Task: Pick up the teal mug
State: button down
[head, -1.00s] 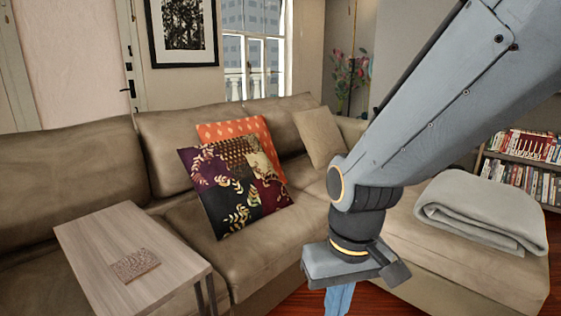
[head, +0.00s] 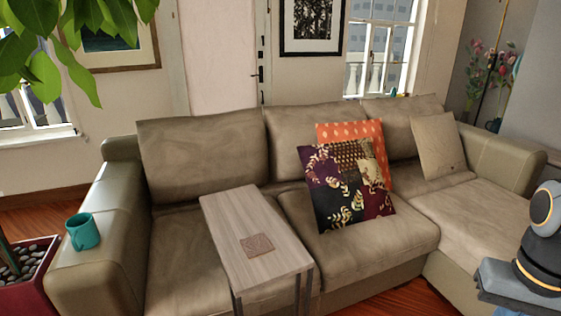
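The teal mug (head: 83,232) stands upright on the left armrest of the beige sofa (head: 95,265), at the left of the head view. My gripper (head: 508,308) is at the lower right corner of the view, far from the mug, with the sofa and side table between them. Its fingers are mostly cut off by the frame's bottom edge, so I cannot tell whether it is open or shut.
A wooden side table (head: 232,215) with a small square coaster (head: 257,245) stands before the sofa's middle. A patterned cushion (head: 345,190) leans on the sofa. A red planter (head: 35,290) with pebbles stands left of the armrest. Leaves hang at the upper left.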

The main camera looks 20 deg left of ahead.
aim_at(83, 230)
jog(key=u, duration=2.65)
jog(key=i, duration=1.75)
jog(key=z, duration=0.4)
